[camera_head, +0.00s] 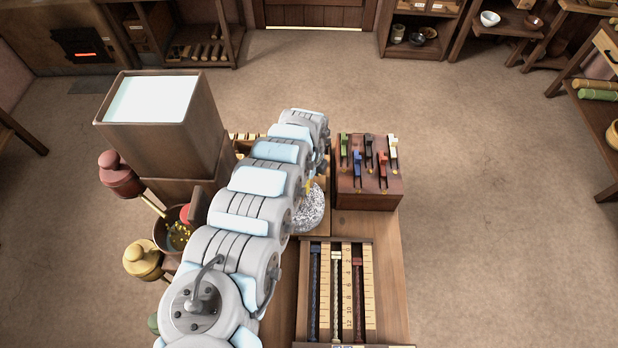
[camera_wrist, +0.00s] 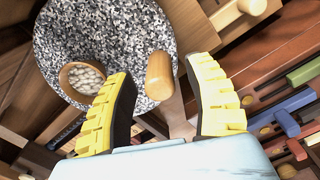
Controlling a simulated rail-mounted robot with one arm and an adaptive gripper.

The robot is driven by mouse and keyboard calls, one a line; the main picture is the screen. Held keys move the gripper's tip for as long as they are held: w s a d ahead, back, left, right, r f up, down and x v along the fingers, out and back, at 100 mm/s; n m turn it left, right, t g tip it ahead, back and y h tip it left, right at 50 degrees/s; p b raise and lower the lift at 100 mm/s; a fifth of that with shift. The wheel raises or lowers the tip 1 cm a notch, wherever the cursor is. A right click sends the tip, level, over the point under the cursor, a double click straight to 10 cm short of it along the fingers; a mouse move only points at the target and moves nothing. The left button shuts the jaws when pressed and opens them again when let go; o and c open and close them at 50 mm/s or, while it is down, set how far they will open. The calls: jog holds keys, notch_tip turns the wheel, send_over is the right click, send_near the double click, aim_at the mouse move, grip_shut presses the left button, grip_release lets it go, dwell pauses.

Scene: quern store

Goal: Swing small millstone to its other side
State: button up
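The small millstone (camera_wrist: 115,35) is a round, grey-and-white speckled stone in the wrist view. A cup-like opening (camera_wrist: 82,79) with pale pellets shows at its left side. A rounded wooden handle peg (camera_wrist: 160,72) stands near its right edge. My gripper (camera_wrist: 161,84) is open, with its two yellow ribbed fingers on either side of the peg; whether they touch it I cannot tell. In the head view the millstone (camera_head: 311,208) shows only partly beside my arm, which hides the rest of it and most of the gripper.
A block with several coloured levers (camera_head: 368,190) stands right of the millstone, close to the gripper. A slotted slider panel (camera_head: 336,290) lies in front. A tall wooden bin (camera_head: 165,140) rises at left, with a bucket (camera_head: 172,240) and red and yellow knobs nearby.

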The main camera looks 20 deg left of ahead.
jog(key=shift+a+r, duration=0.1)
jog(key=shift+r, duration=0.05)
notch_tip(320, 180, up, 10)
jog(key=shift+w+a+r, duration=0.1)
jog(key=shift+r, duration=0.8)
dwell(0.5)
